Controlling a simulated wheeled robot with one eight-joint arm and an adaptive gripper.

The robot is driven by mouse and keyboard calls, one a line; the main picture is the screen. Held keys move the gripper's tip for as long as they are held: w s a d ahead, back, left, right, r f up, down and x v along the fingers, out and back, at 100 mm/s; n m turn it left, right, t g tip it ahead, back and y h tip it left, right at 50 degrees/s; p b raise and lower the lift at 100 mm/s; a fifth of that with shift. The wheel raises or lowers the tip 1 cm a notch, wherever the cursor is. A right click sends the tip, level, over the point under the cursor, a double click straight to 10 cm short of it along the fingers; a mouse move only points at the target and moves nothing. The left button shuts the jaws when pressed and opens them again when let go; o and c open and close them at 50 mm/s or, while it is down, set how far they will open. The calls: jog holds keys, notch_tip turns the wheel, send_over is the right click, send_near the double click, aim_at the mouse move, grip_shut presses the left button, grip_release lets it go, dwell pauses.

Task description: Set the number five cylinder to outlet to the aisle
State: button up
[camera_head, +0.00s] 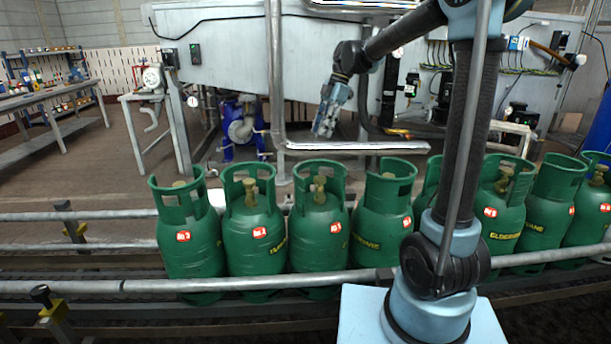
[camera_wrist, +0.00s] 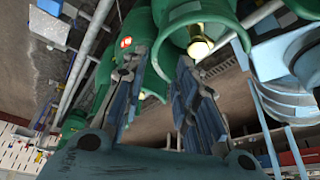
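Several green gas cylinders stand upright in a row on the conveyor (camera_head: 110,287), with red-and-white number labels too small to read surely. From the left come a first cylinder (camera_head: 190,250), a second (camera_head: 255,245), a third (camera_head: 318,240) and a fourth (camera_head: 382,225); more stand to the right, partly behind my arm. I cannot tell which is number five. My gripper (camera_head: 323,128) hangs above the third cylinder's collar in the picture, pointing down, apart from it. In the wrist view my gripper (camera_wrist: 157,75) has its fingers spread with nothing held; a cylinder's collar and brass valve (camera_wrist: 199,42) show beyond.
Metal guard rails (camera_head: 150,286) run along both sides of the row. Behind it are a large grey tank (camera_head: 215,50), pipes and a blue pump (camera_head: 240,130). A workbench (camera_head: 50,100) stands at the far left. The conveyor left of the first cylinder is clear.

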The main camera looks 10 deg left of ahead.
aim_at(305, 173)
jog(key=x, duration=1.7)
jog(key=shift+a+f, duration=0.15)
jog(key=shift+a, duration=0.3)
jog(key=shift+c, duration=0.4)
grip_shut()
